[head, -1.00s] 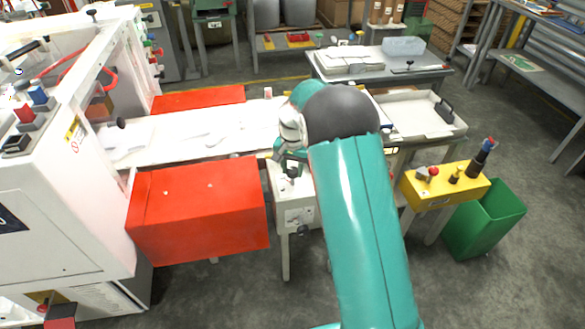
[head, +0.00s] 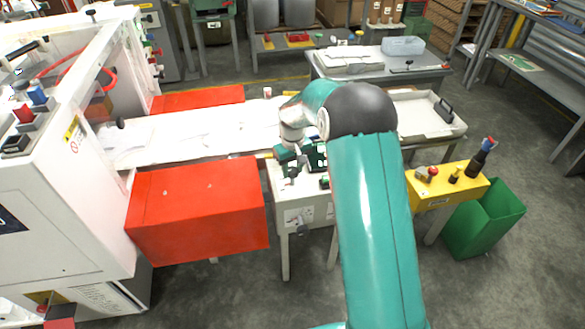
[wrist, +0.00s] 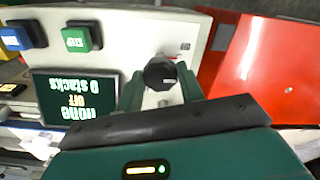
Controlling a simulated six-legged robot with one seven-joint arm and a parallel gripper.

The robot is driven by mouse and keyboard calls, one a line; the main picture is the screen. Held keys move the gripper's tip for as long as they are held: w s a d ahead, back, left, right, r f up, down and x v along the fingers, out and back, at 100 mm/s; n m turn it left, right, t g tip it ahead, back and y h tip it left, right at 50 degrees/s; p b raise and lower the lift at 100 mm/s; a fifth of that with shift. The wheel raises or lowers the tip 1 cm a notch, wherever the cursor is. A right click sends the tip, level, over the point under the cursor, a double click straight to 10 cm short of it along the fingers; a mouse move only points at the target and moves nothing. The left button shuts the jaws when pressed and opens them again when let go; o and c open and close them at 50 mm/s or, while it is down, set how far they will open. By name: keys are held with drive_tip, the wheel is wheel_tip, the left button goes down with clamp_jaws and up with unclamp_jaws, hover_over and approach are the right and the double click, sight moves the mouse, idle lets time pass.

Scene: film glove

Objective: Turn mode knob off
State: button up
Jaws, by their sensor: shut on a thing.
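The mode knob (wrist: 160,74) is black and sits on the pale control panel (wrist: 125,33) in the wrist view. My gripper (wrist: 160,88) has its two green fingers on either side of the knob and is shut on it. A green button (wrist: 76,39) and a blue button (wrist: 17,38) are beside the screen. In the head view my gripper (head: 297,168) is over the top of the pale control box (head: 298,208); the knob cannot be made out there.
A red cover (head: 195,210) stands left of the control box, close to my gripper. A white machine (head: 65,210) fills the far left. A yellow button box (head: 450,186) and a green bin (head: 487,222) are at the right. Open floor lies in front.

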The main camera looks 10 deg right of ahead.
sight(293, 170)
drive_tip(key=shift+r+n, duration=0.1)
drive_tip(key=shift+n, duration=0.9)
drive_tip(key=o, duration=1)
drive_tip(key=shift+r, duration=0.1)
wheel_tip(293, 170, up, 14)
drive_tip(key=shift+f, duration=0.2)
